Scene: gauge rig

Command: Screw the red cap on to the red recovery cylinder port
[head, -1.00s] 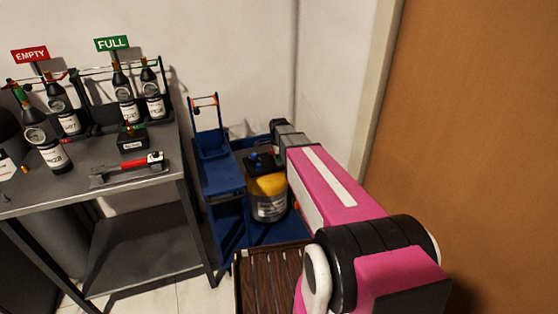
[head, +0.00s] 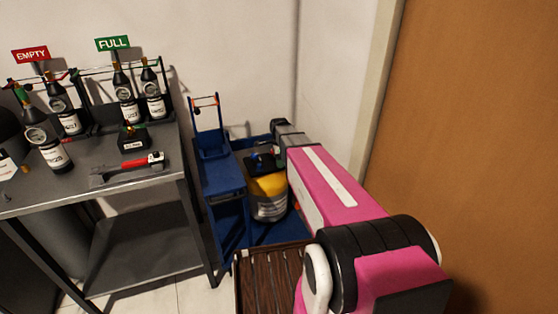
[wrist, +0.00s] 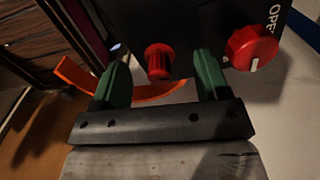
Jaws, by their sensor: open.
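A ribbed red cap-like piece (wrist: 158,62) stands out from a dark panel in the wrist view. My gripper (wrist: 161,72) has two green fingers, spread wide, one on each side of this piece with gaps between. I cannot tell whether the piece sits on a port or only on a holder. In the head view, a yellow-topped, pale cylinder (head: 268,197) stands in the blue cart, with small blue parts on top. A red port on it cannot be made out. My arm hides the gripper in the head view.
A red knob (wrist: 251,47) sits right of my fingers beside white lettering. An orange curved band (wrist: 150,92) passes behind the fingers. The blue cart (head: 222,178) stands between the metal bench (head: 75,188) and my arm. A brown door (head: 490,130) is at right.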

